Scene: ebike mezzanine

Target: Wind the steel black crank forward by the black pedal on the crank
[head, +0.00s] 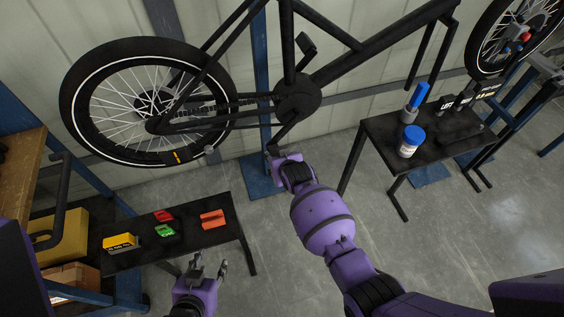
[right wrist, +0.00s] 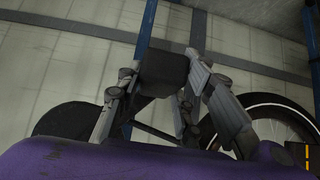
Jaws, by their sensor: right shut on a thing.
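A black e-bike (head: 350,62) is held up by the wall, with its rear wheel at the left. Its black crank (head: 287,131) points down and slightly left from the round motor housing (head: 298,97). My right gripper (head: 273,152) is at the crank's lower end, mostly hiding the pedal there in the head view. In the right wrist view its fingers (right wrist: 165,95) are shut on the black pedal (right wrist: 164,70), one on each side. The other pedal (head: 306,43) sits above the housing. My left gripper (head: 209,267) is open and empty, low by the small dark table.
The small dark table (head: 190,237) at lower left bears a yellow box and red, green and orange packs. Another table (head: 385,136) at right holds a white jar with a blue lid (head: 410,140) and a blue-handled tool. A blue post (head: 262,80) stands behind the bike.

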